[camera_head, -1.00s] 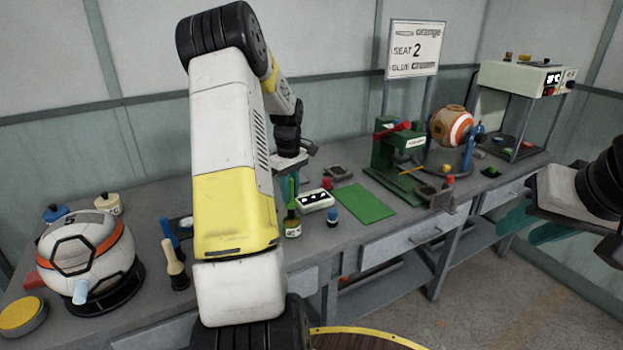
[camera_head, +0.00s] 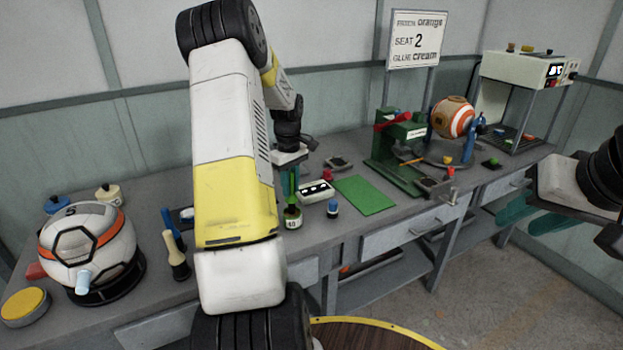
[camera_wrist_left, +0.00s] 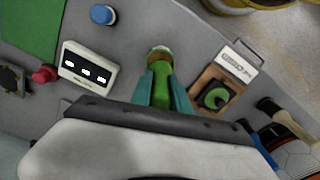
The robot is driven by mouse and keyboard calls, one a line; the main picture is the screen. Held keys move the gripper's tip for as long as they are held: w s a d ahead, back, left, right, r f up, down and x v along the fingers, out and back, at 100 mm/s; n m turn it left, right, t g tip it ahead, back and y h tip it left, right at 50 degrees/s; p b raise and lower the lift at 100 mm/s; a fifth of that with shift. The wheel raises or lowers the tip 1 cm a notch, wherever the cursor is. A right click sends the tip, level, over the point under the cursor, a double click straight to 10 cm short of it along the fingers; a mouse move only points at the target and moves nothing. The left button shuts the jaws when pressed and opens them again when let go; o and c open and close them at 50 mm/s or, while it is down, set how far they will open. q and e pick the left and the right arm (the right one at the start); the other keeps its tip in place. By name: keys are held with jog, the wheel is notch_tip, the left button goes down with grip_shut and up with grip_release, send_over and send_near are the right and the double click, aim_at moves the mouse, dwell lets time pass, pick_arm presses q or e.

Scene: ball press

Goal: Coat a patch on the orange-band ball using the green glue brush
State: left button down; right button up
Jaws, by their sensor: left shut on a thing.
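A white ball with an orange band (camera_head: 88,245) rests in a black ring stand at the far left of the bench. Another ball with orange and white stripes (camera_head: 453,118) sits in a holder at the right back. My left gripper (camera_head: 290,182) points down, shut on the green glue brush (camera_wrist_left: 162,94), which is between its teal fingers in the left wrist view. A small glue bottle (camera_head: 292,217) stands directly below it; whether the bristles are inside is hidden. My right gripper (camera_head: 532,215) is open and empty, in front of the bench at right.
A sign (camera_head: 417,40) reads orange, seat 2, glue cream. A white box with dark windows (camera_head: 316,191), a blue-capped jar (camera_head: 333,208) and a green mat (camera_head: 364,195) lie right of the bottle. A green press (camera_head: 398,155) stands beyond. A yellow button (camera_head: 25,304) is at left.

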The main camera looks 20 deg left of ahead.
pick_arm(q)
jog(key=shift+f, duration=0.5)
dwell(1.2)
jog(key=shift+r, duration=3.55)
jog(key=shift+d+f, duration=0.1)
